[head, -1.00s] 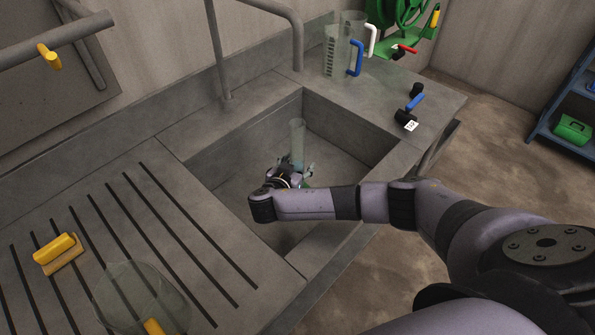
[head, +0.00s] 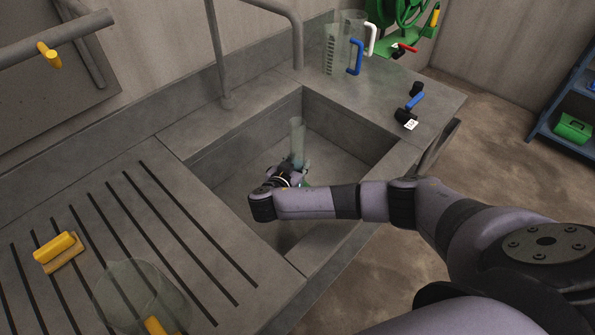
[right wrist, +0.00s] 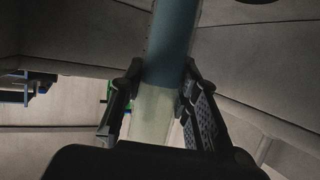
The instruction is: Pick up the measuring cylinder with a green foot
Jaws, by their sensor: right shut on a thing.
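The measuring cylinder (head: 297,140) is a clear, slim tube standing close to upright in the sink basin. A bit of its green foot (head: 307,184) shows low down beside my right gripper. My right gripper (head: 297,170) is down in the basin, shut on the cylinder's lower part. In the right wrist view the tube (right wrist: 167,60) runs between the two black fingers (right wrist: 155,98), one on each side of it. The arm hides most of the foot, and I cannot tell whether it touches the basin floor. My left gripper is not in view.
The sink's walls (head: 240,137) surround my gripper. Two clear jugs, with a blue handle (head: 355,58) and a white handle (head: 371,40), stand behind right. A black-and-blue tool (head: 415,103) lies on the right ledge.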

